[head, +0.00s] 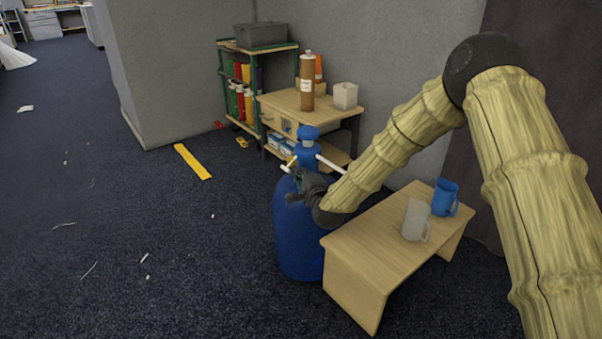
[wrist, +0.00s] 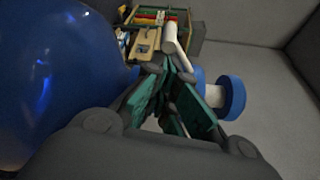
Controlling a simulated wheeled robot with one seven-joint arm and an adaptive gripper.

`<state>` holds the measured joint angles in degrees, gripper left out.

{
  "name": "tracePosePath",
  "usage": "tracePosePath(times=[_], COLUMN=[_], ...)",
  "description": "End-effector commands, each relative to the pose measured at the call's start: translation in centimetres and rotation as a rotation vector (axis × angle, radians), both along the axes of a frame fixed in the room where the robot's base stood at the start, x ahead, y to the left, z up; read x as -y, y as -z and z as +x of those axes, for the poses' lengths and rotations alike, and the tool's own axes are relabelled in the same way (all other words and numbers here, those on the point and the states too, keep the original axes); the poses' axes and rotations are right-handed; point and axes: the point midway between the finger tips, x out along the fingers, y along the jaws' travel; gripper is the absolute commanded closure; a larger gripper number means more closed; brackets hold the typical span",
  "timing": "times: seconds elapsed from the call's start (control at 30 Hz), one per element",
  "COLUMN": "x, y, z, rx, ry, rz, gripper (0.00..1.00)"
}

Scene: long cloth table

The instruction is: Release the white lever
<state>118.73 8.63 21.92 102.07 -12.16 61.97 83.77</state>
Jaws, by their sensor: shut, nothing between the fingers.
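A big blue tank (head: 300,245) stands on the floor, with a blue knob (head: 308,134) on top. One white bar (head: 330,164) sticks out to the right of its neck, and a shorter pale piece (head: 289,163) shows at the left; I cannot tell which is the lever. My gripper (head: 296,178) is at the tank's top, below the knob. In the wrist view, the tank (wrist: 50,75) fills the left. A white lever (wrist: 172,38) shows just beyond the tips of my shut, empty gripper (wrist: 173,68); I cannot tell whether they touch. The knob (wrist: 232,97) is at right.
A low wooden table (head: 365,245) with a grey mug (head: 416,220) and a blue mug (head: 445,197) stands right of the tank, under my arm. A wooden workbench (head: 285,100) and a green shelf (head: 237,85) are behind. The floor at left is mostly clear.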

Motion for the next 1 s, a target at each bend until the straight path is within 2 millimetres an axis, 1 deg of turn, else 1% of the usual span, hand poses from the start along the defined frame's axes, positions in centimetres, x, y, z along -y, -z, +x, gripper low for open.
tracePosePath(times=[0.67,0.87,1.0], x=[-0.2,-0.5,-0.7], y=[-0.4,-0.9,-1.2], z=[-0.2,-0.4,-0.6], rx=[-0.073,-0.136,-0.205], ry=[0.002,0.003,0.004], rz=[0.099,0.186,0.282], gripper=[1.00,1.00,1.00])
